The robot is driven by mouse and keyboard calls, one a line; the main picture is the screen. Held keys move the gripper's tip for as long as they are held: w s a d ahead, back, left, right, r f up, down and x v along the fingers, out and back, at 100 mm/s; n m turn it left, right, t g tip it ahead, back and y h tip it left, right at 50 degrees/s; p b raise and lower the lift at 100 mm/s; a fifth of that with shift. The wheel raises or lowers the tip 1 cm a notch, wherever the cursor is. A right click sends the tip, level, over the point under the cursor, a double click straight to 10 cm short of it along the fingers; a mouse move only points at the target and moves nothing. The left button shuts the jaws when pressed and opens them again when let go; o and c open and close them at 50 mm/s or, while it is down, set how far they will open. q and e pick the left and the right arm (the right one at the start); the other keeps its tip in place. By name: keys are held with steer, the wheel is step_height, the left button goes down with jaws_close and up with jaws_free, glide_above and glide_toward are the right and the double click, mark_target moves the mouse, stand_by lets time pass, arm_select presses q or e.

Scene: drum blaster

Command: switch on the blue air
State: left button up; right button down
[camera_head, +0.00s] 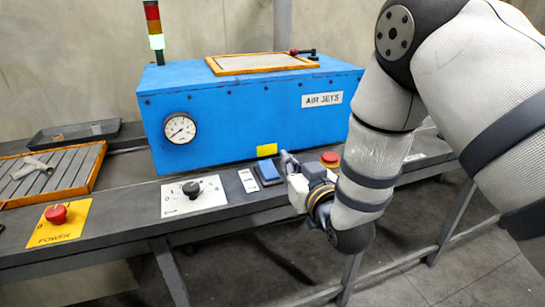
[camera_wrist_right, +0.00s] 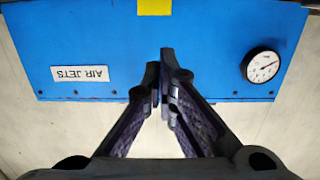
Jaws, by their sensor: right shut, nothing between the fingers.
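The blue machine box (camera_head: 240,110) stands on the dark bench, with an AIR JETS label (camera_head: 322,99) and a round gauge (camera_head: 180,128) on its front. A small blue switch pad (camera_head: 268,171) lies on the bench panel in front of it, with a white label beside it. My right gripper (camera_head: 286,158) is shut and empty, just right of the blue pad; I cannot tell whether it touches it. In the right wrist view the shut fingertips (camera_wrist_right: 163,78) show against the blue box (camera_wrist_right: 210,45), with the pad out of sight. My left gripper is not in view.
A black knob (camera_head: 190,188) on a white dial plate and a red POWER button (camera_head: 57,214) sit to the left. Another red button (camera_head: 330,158) is close behind my right wrist. The signal tower (camera_head: 155,30) shows green. A slatted tray (camera_head: 60,172) lies at far left.

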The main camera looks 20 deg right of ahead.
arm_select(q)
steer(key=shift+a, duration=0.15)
arm_select(e)
steer(key=b, duration=0.2)
glide_above(272, 169)
steer(key=shift+s+f, duration=0.25)
steer(key=shift+f, duration=0.5)
step_height(272, 169, down, 2)
steer(key=shift+w+f, duration=0.15)
steer(key=shift+f, duration=0.1)
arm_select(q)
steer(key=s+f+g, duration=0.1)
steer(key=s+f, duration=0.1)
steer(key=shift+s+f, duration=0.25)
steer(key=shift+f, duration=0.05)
arm_select(e)
steer(key=shift+w+f, duration=0.1)
steer(key=shift+f, duration=0.35)
